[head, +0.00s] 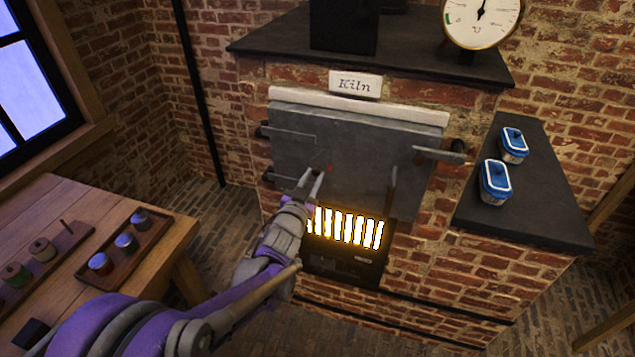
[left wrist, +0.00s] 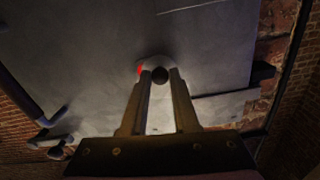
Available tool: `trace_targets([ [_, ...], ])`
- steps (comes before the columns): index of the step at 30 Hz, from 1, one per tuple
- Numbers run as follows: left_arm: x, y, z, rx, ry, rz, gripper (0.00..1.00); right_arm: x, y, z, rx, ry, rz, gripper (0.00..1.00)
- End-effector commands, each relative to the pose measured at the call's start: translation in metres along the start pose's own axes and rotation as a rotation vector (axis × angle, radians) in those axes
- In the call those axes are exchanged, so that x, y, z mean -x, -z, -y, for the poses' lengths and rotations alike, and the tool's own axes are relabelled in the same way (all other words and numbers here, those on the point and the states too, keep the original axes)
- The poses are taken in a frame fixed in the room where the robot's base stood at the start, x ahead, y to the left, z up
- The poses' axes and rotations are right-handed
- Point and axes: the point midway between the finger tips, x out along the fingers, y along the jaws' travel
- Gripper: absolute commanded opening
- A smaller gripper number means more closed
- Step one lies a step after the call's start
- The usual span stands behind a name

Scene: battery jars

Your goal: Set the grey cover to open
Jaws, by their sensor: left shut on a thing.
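The kiln's large grey metal door (head: 355,140) is closed over the brick front. In the left wrist view, a small pale grey round cover (left wrist: 152,61) sits on the door face, with a dark round knob (left wrist: 159,74) on it. The fingers hide part of the cover. My right gripper is in neither view.
Below the door is a glowing grate (head: 345,227). A latch handle (head: 437,154) sticks out at the door's right. Two blue-lidded tubs (head: 495,181) stand on the dark side shelf (head: 545,205). A wooden table (head: 60,210) with trays of jars is at the left.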

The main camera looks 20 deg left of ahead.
Motion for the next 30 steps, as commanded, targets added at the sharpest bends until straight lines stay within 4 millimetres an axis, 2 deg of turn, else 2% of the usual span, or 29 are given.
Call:
trace_targets([
  [18, 0.0, 0.018, 0.027, -0.588, 0.0, 0.0, 0.0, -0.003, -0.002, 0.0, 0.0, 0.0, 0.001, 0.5],
  [30, 0.0, 0.031, 0.036, -0.885, 0.001, 0.0, 0.0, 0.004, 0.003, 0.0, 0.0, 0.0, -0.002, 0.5],
])
